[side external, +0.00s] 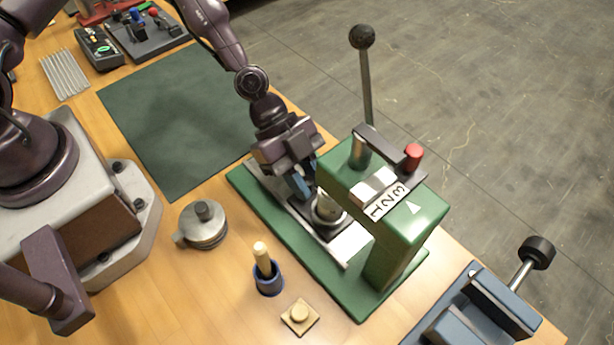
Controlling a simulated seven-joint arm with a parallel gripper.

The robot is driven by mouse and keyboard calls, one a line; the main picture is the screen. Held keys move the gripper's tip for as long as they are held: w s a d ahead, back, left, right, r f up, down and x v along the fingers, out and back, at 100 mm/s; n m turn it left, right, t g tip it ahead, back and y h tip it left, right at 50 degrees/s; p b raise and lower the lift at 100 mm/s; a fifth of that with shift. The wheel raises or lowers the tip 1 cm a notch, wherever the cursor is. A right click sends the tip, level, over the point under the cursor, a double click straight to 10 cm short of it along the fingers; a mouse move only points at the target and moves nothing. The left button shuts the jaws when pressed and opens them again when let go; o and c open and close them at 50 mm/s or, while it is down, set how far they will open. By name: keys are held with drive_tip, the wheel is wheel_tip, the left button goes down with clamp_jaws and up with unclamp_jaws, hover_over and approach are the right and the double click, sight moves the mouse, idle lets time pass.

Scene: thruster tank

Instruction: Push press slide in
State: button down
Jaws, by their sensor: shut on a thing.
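The green press (385,215) stands on a green base at the right of the bench, with a long black-knobbed lever and a red knob. Its pale metal press slide (352,245) lies along the base and runs under the press head. A dark plate with a round metal part (328,212) sits on the slide, partly beneath the head. My gripper (302,187) is low over the slide, on the arm's side of the round part. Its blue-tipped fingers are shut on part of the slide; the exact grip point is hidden.
A round metal lidded pot (203,225), a blue cup with a wooden peg (267,271) and a small beige knobbed plate (299,315) stand left of the press. A blue vise-like fixture (475,310) is at lower right. The green mat (175,120) is clear.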

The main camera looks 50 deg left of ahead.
sight(324, 197)
drive_tip(key=shift+d, duration=2.1)
drive_tip(key=c, duration=1)
unclamp_jaws()
drive_tip(key=shift+d, duration=0.1)
drive_tip(key=shift+a+r, duration=0.1)
drive_tip(key=shift+a, duration=0.1)
drive_tip(key=shift+a+r, duration=0.25)
drive_tip(key=v, duration=1.2)
